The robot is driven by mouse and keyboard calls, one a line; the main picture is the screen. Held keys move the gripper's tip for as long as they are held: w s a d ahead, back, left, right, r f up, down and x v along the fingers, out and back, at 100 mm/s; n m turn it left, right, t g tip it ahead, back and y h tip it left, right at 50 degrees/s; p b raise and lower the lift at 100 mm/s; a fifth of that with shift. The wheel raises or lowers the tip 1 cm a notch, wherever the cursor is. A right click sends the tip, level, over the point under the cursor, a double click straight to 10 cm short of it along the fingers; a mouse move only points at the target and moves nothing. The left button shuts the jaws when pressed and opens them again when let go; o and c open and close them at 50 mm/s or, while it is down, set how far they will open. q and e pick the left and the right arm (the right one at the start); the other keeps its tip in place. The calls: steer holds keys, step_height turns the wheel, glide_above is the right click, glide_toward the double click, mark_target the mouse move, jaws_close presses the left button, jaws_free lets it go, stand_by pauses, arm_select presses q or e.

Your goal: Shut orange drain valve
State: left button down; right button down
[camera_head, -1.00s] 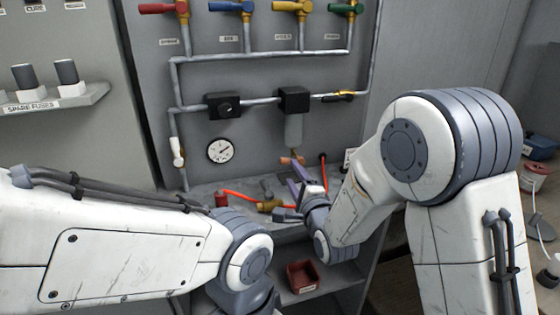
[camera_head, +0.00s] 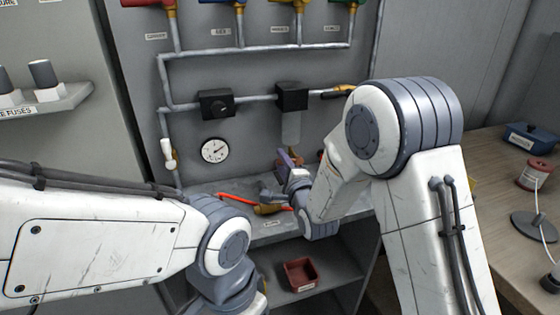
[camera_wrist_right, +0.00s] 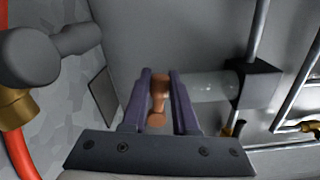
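The orange drain valve (camera_wrist_right: 158,98) is a copper-orange handle at the lower end of a clear filter bowl (camera_wrist_right: 210,86). In the right wrist view it sits between the two purple fingers of my right gripper (camera_wrist_right: 160,76), with narrow gaps beside it, so the gripper looks open around it. In the head view my right gripper (camera_head: 288,160) is at the cabinet's back panel below the bowl (camera_head: 291,128), and it mostly hides the valve. My left arm comes in low from the left; its gripper is not in view.
A gauge (camera_head: 214,150), pipes and a black regulator block (camera_head: 292,96) are on the panel. A red-orange hose (camera_head: 236,197) and brass fitting (camera_head: 268,209) lie on the shelf under my right wrist. A red bin (camera_head: 300,274) is on the lower shelf.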

steer(key=shift+f+n+b, duration=0.5)
steer(key=shift+n+b, duration=0.1)
steer(key=shift+b, duration=0.6)
steer(key=shift+a+f+n+b, duration=0.1)
steer(key=shift+n+b, duration=0.4)
steer(key=c, duration=0.7)
jaws_free()
steer(key=shift+s, duration=0.1)
